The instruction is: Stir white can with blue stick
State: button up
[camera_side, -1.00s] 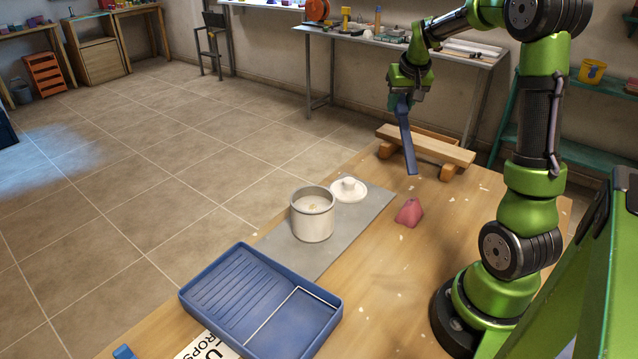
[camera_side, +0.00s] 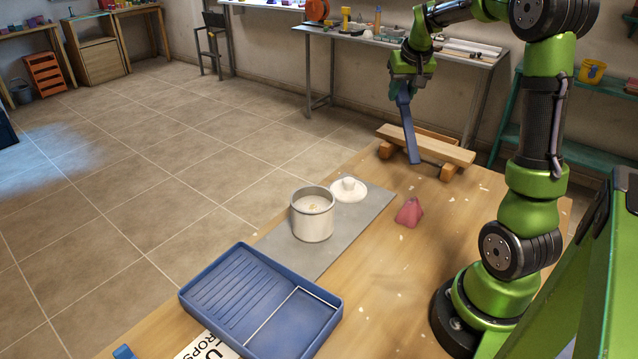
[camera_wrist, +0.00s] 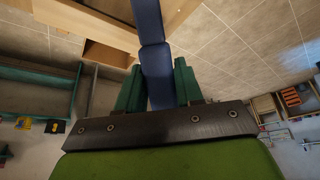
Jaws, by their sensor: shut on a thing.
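My gripper (camera_side: 405,88) is shut on the blue stick (camera_side: 410,135), high at the back right of the table. The stick hangs down, slightly tilted, its lower end in the air in front of the wooden rack. In the wrist view the blue stick (camera_wrist: 152,45) runs between the two green fingers (camera_wrist: 157,88). The white can (camera_side: 313,222) stands upright and open on a grey mat, lower and to the left of my gripper. Pale contents show inside its rim. The stick is well apart from the can.
A white lid (camera_side: 349,191) lies just behind the can on the grey mat (camera_side: 370,212). A pink block (camera_side: 409,212) sits right of the mat. A wooden rack (camera_side: 428,147) stands at the table's back. A blue paint tray (camera_side: 240,290) lies at the front.

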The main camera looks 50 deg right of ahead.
dwell(0.4)
jog(key=w+a+r+t+h, duration=0.1)
jog(key=w+a+r+t, duration=0.15)
jog(key=a, duration=0.55)
jog(key=w+a+r+t+h, duration=0.1)
jog(key=w+a+r+h, duration=0.2)
jog(key=a, duration=0.5)
jog(key=w+a+r+t, duration=0.1)
jog(key=w+a+r, duration=0.25)
jog(key=a, duration=0.45)
notch_tip(320, 180, down, 14)
jog(key=s+a, duration=0.1)
jog(key=a, duration=0.1)
jog(key=shift+f+h, duration=0.15)
jog(key=shift+h, duration=0.25)
jog(key=shift+d, duration=0.15)
